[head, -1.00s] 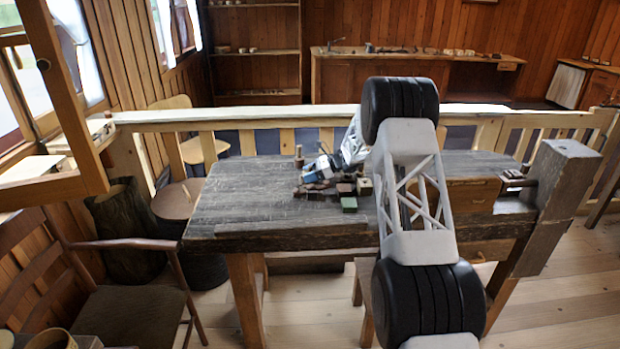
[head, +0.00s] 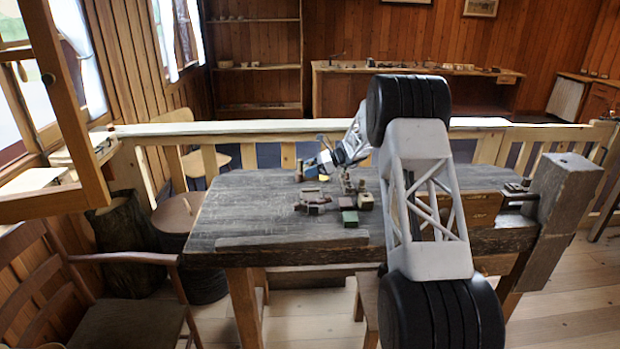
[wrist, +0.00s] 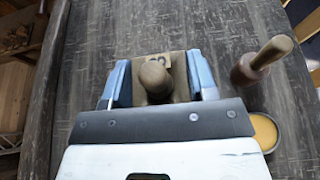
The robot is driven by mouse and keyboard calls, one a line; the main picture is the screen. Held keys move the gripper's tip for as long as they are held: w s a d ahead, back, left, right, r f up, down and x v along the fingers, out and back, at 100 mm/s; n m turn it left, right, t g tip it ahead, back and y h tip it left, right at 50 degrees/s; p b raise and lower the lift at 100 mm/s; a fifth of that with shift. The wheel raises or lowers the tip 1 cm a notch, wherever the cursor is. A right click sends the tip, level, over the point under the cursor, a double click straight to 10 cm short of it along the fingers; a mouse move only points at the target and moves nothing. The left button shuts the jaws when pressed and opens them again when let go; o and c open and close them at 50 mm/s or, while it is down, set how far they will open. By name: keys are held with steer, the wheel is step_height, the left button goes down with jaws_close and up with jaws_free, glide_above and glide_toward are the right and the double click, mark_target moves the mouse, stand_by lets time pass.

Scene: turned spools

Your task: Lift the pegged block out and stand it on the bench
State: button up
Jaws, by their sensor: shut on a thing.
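The pegged block (wrist: 178,70) is brown with a round-topped peg (wrist: 155,78) standing from it. In the wrist view it sits between the blue fingers of my gripper (wrist: 160,80), which are shut on it. In the head view my gripper (head: 322,164) is over the back left part of the bench (head: 245,210), partly screened by the arm. The block is small there, and I cannot tell whether its underside touches the bench. A low dark wooden cluster (head: 312,203) sits on the bench in front of the gripper.
A dark turned piece with a paler end (wrist: 258,62) stands close right of the gripper in the wrist view, beside a round yellow-topped thing (wrist: 264,131). A green block (head: 350,218) and a tan block (head: 365,201) lie right of the cluster. The bench's left side is clear.

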steer(key=shift+r, duration=0.7)
steer(key=shift+s+a, duration=0.1)
steer(key=shift+s, duration=0.7)
steer(key=s+a+f, duration=0.1)
steer(key=s+f, duration=0.1)
steer(key=s, duration=1.5)
steer(key=s+a+f, duration=0.1)
steer(key=s+f, duration=0.2)
steer(key=s, duration=1.4)
steer(key=shift+s+a, duration=0.35)
steer(key=shift+f, duration=0.1)
steer(key=w+a, duration=0.1)
steer(key=w, duration=0.4)
steer(key=w+a+f, duration=0.1)
steer(key=w, duration=0.4)
steer(key=w+a, duration=0.1)
steer(key=w, duration=0.4)
steer(key=shift+w+a+f, duration=0.1)
steer(key=shift+w+f, duration=0.15)
steer(key=shift+w, duration=0.1)
